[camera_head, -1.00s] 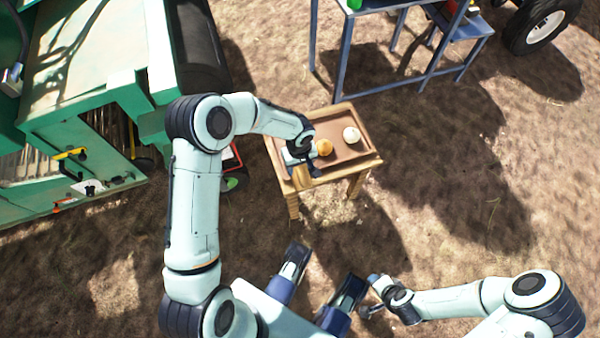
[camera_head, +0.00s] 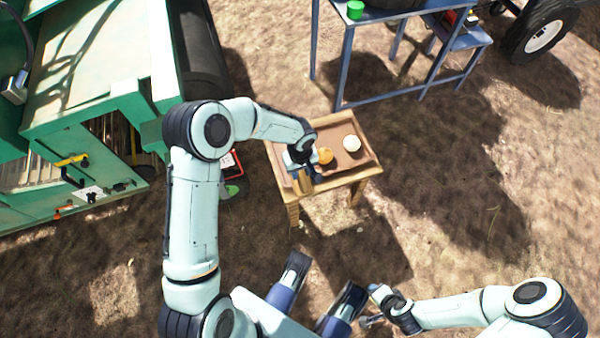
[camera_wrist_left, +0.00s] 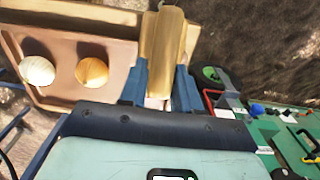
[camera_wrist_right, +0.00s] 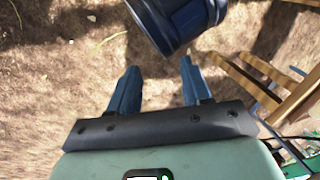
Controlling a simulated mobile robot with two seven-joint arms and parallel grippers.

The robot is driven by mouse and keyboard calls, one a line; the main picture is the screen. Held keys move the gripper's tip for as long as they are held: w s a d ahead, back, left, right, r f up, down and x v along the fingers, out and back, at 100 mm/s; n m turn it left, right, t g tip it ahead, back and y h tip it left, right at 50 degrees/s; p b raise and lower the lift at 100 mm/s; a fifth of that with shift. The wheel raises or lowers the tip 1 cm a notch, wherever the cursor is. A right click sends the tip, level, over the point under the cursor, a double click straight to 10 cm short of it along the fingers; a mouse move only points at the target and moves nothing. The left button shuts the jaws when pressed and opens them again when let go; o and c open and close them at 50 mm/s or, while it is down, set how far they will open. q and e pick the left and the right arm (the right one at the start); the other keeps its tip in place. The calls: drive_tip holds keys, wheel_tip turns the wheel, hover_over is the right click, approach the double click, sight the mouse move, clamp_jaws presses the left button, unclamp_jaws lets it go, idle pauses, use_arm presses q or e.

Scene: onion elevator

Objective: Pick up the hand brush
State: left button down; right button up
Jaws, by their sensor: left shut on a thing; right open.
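The hand brush (camera_head: 303,183) shows in the head view as a tan wooden piece at the near left of the brown tray on the small wooden table. My left gripper (camera_head: 312,174) is shut on it. In the left wrist view the wooden brush (camera_wrist_left: 165,45) stands between the two blue fingers (camera_wrist_left: 158,88) and points away from the palm. I see no bristles. I cannot tell whether the brush touches the tray. My right gripper (camera_head: 369,306) is open and empty, well in front of the table; its spread fingers show in the right wrist view (camera_wrist_right: 158,88).
In the tray (camera_head: 338,127) lie an orange-brown onion (camera_head: 325,156) and a white onion (camera_head: 352,143), right of my left gripper. A green machine (camera_head: 95,105) stands at left. A blue metal frame (camera_head: 345,55) stands behind the table.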

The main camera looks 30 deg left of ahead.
use_arm(q)
wheel_tip(320, 180, up, 18)
drive_tip(key=p, duration=0.3)
drive_tip(key=shift+p, duration=0.3)
use_arm(e)
drive_tip(key=s+a+r+g+y, duration=0.1)
drive_tip(key=s+a+r, duration=0.1)
drive_tip(key=s+r, duration=0.2)
drive_tip(key=shift+s+a+r+g, duration=0.25)
drive_tip(key=shift+s+a+g, duration=0.15)
drive_tip(key=shift+s, duration=0.5)
